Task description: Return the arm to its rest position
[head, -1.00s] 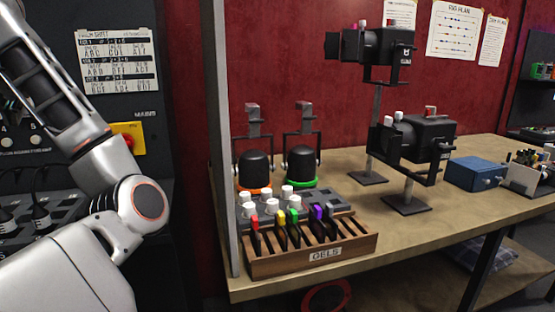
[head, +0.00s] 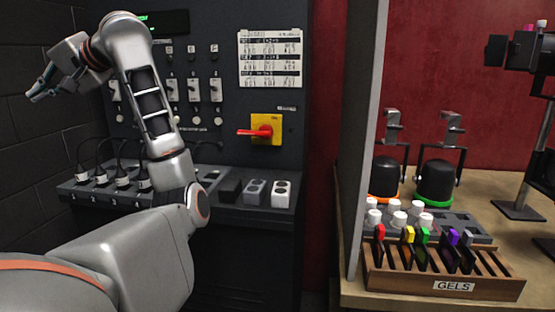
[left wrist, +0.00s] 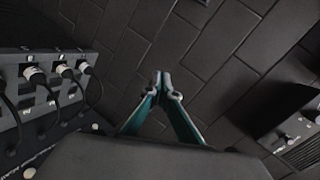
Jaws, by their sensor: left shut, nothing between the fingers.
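My left arm rises from the lower left of the head view and bends over to the left at its top. My left gripper (head: 40,92) is at the upper left, in front of the dark brick wall and left of the control panel. In the left wrist view its fingers (left wrist: 160,88) meet at the tips with nothing between them. The gripper touches nothing that I can see. My right gripper is not in view.
The black control panel (head: 215,140) has sliders, plugged cables and a red handle on a yellow plate (head: 266,129). A grey post (head: 365,140) stands right of it. The wooden bench (head: 395,300) bears a gel rack (head: 440,284) and lamps. Brick wall (head: 45,170) lies left.

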